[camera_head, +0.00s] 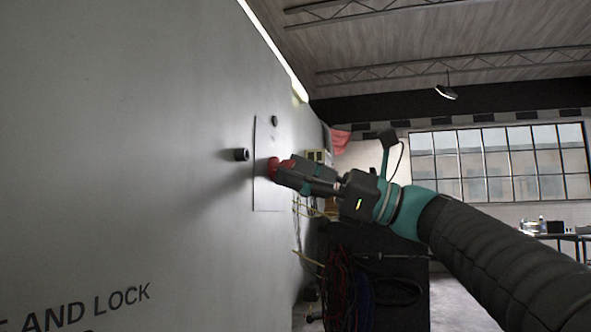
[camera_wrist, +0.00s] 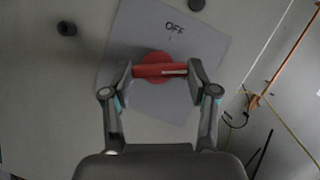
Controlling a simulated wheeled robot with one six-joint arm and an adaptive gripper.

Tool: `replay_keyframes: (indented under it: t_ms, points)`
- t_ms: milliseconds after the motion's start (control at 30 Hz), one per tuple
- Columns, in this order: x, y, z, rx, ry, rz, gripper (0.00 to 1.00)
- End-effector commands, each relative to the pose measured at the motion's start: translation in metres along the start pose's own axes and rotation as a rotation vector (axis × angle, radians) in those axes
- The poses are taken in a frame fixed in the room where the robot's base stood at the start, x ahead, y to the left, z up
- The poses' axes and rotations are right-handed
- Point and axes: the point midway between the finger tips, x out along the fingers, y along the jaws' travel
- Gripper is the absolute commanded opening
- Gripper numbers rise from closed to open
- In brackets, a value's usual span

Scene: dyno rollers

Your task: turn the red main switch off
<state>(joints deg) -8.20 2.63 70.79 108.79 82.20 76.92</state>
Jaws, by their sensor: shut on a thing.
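The red main switch (camera_wrist: 157,70) sits on a grey square plate (camera_wrist: 215,45) with "OFF" lettered above the switch in the wrist view. Its red handle bar lies roughly level across the wrist picture, with a pale stripe on its right part. My gripper (camera_wrist: 160,72) has one finger at each end of the bar and is shut on it. In the head view my gripper (camera_head: 283,173) reaches from the right to the red switch (camera_head: 273,168) on the pale wall. The fingers partly hide the switch there.
A dark round knob (camera_head: 241,154) sticks out of the wall left of the plate, and a smaller one (camera_head: 275,120) sits above. Cables (camera_head: 345,285) hang below my arm. Orange and yellow lines (camera_wrist: 290,50) run at the right of the wrist view. Windows (camera_head: 500,165) are far behind.

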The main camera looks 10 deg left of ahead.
Motion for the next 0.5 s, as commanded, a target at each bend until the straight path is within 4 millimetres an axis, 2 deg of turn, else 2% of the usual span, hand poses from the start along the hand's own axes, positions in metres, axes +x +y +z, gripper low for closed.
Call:
replay_keyframes:
  t_ms: [500]
  points:
    - [0.0004,-0.0040,0.0001,-0.453,0.002,0.190,0.24]
